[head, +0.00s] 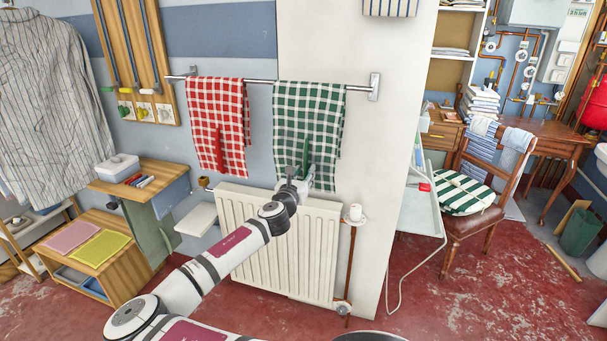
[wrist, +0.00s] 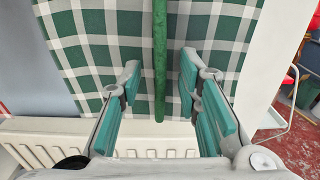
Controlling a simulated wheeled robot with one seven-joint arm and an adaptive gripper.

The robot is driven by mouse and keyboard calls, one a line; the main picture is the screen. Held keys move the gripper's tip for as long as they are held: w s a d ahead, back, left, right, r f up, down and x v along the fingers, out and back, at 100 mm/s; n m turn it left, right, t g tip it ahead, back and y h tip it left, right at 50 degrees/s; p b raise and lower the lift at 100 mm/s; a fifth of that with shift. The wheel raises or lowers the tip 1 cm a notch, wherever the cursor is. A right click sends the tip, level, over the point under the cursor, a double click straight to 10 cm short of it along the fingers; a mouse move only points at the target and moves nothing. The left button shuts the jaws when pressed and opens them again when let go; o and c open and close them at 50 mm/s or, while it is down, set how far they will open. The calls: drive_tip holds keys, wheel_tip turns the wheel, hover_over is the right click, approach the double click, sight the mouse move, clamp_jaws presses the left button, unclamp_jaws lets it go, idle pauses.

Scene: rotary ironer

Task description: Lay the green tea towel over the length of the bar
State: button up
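My gripper (head: 295,172) is at the towel's lower front. In the wrist view my gripper (wrist: 159,78) is open, its teal-padded fingers on either side of the green strip (wrist: 160,50), with gaps on both sides. The checked cloth (wrist: 85,50) fills the background.
A red checked towel (head: 215,105) hangs on the bar's left part, a short gap away. The bar's right bracket (head: 374,87) is on the wall. A white radiator (head: 270,240) stands below. A wooden cabinet (head: 150,180) is at left, an ironing surface (head: 418,205) at right.

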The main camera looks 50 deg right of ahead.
drive_tip(key=v, duration=1.2)
drive_tip(key=shift+f, duration=0.1)
